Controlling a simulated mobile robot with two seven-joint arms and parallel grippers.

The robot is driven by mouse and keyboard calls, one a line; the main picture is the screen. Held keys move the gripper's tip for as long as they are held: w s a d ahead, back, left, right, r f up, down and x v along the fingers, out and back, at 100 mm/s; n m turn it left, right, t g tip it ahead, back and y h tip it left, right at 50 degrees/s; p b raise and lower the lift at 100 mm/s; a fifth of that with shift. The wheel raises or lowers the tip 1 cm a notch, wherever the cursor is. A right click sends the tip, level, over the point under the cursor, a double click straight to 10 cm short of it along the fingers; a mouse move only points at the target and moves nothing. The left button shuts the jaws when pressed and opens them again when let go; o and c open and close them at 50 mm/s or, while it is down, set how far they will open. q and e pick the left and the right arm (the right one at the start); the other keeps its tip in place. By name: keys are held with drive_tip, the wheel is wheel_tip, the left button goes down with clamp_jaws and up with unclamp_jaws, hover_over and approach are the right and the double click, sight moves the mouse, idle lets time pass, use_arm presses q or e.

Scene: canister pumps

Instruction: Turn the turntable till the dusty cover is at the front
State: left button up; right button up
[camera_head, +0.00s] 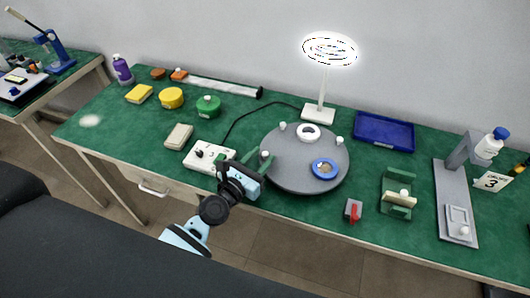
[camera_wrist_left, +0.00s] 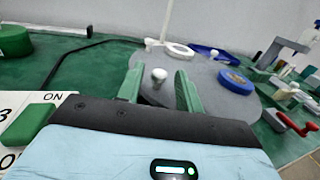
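The grey round turntable (camera_head: 302,178) stands on the green bench, with small white knobs (camera_head: 340,140) around its rim. A white ring-shaped part (camera_head: 308,132) lies at its back. A blue ring-shaped part (camera_head: 324,168) with a brownish middle lies at its front right. I cannot tell for sure which is the dusty cover. My left gripper (camera_head: 263,165) is at the turntable's left edge. In the left wrist view its green fingers (camera_wrist_left: 160,90) are apart, with a white knob (camera_wrist_left: 158,75) seen between them; contact cannot be told. My right gripper is out of view.
A white control box (camera_head: 207,158) sits close to the left gripper. A lit ring lamp (camera_head: 319,114) stands behind the turntable. A blue tray (camera_head: 384,131), a green stand (camera_head: 398,196), a small red-handled part (camera_head: 353,210) and a grey press-like stand (camera_head: 455,205) are to the right.

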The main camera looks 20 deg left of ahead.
use_arm(q)
drive_tip(key=shift+x, duration=1.2)
drive_tip(key=shift+c, duration=0.5)
clamp_jaws()
